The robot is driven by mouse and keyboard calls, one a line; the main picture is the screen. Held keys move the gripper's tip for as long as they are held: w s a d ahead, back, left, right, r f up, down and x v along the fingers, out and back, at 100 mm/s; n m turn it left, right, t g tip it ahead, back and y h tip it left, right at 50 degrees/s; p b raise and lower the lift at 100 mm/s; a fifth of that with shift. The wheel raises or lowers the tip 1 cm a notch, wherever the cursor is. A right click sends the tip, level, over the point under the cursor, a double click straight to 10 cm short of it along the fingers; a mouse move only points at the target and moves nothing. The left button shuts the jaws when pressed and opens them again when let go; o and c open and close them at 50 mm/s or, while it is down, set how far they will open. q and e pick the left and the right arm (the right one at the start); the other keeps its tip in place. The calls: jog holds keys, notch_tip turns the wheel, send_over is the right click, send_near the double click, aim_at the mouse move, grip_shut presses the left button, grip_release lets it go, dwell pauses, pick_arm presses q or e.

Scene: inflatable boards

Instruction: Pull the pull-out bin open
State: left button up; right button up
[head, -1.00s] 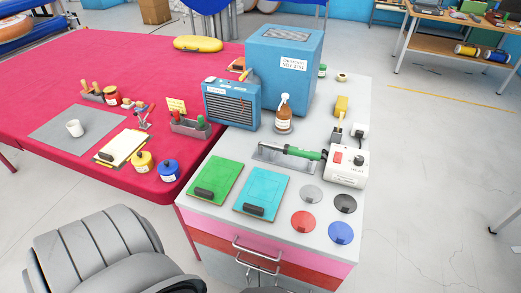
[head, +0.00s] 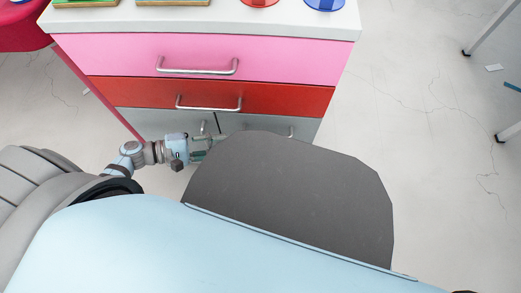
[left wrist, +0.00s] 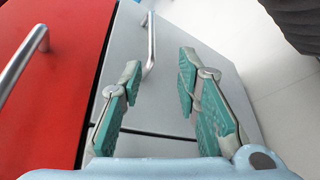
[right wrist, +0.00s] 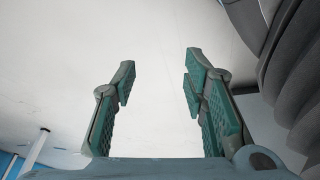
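The cabinet's lower grey section has two fronts below a red drawer. The right grey front (left wrist: 185,35), which looks like the pull-out bin, has a bar handle (left wrist: 150,45); in the head view that handle (head: 290,131) shows partly and the front looks closed. The left grey front has an upright handle (head: 203,127). My left gripper (head: 208,143) is low before the grey fronts, partly hidden by a dark grey shape. In the left wrist view it is open (left wrist: 158,75) and empty, with the handle beyond its fingertips, roughly between them. My right gripper (right wrist: 158,75) is open and empty, over pale floor.
Above are the red drawer (head: 270,98) and pink drawer (head: 120,55), both shut with bar handles. Floor right of the cabinet is clear up to some table legs (head: 490,30).

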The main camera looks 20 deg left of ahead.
aim_at(261, 137)
pick_arm(q)
jog(key=b+x, duration=0.1)
jog(key=x, duration=0.3)
jog(key=r+x, duration=0.1)
jog(key=x, duration=0.4)
jog(key=b+x, duration=0.1)
jog(key=x, duration=0.4)
jog(key=shift+w+d+r+b, duration=0.25)
jog(key=shift+w+d+b, duration=0.05)
pick_arm(e)
notch_tip(261, 137, up, 6)
jog(key=w, duration=0.1)
jog(key=shift+a+r+n, duration=0.25)
jog(key=shift+a+n, duration=0.05)
jog(key=shift+a, duration=0.1)
pick_arm(q)
grip_shut()
